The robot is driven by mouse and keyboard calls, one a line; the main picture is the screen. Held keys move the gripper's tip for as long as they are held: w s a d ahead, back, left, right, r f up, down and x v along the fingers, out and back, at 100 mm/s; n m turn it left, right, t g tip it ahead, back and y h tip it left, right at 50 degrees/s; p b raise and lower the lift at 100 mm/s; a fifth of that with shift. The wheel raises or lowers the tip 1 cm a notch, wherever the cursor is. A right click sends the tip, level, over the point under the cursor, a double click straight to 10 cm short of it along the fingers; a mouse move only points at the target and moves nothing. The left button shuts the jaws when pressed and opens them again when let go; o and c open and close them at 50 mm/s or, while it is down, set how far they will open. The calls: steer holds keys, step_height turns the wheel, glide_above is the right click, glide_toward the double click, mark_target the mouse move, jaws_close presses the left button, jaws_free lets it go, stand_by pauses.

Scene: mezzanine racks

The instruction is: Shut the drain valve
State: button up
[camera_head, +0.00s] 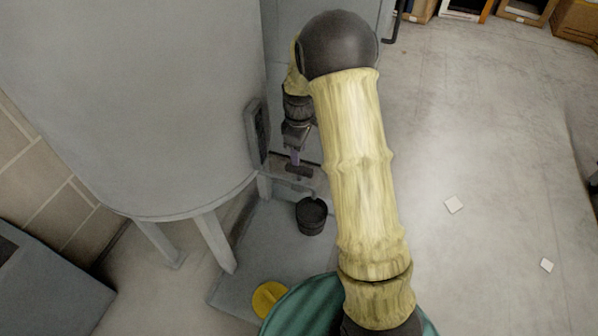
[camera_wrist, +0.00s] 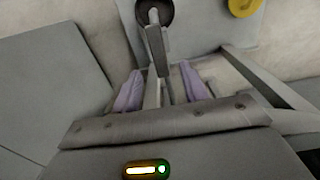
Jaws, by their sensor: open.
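The drain valve sits low on a large grey tank (camera_head: 150,110). In the head view it shows as a small dark fitting (camera_head: 300,171) just below my gripper (camera_head: 295,159). In the wrist view, the valve's grey lever (camera_wrist: 155,46) runs up the picture, and its lower part lies between the two purple fingers of my gripper (camera_wrist: 161,86). The fingers are apart, with a gap on each side of the lever. The valve body is partly hidden by the gripper's own housing, and I cannot tell the lever's exact angle to its pipe.
A black bucket (camera_head: 311,216) stands on a grey slab (camera_head: 245,250) below the valve. A yellow disc (camera_head: 268,299) lies nearer. The tank's legs (camera_head: 214,240) stand to the left. Open concrete floor (camera_head: 480,150) lies to the right, with small white pieces on it.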

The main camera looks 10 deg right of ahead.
mark_target(299, 168)
step_height(299, 168, down, 8)
steer(key=shift+f+b, duration=0.15)
steer(key=shift+b, duration=1.1)
steer(key=shift+d, duration=0.1)
jaws_close()
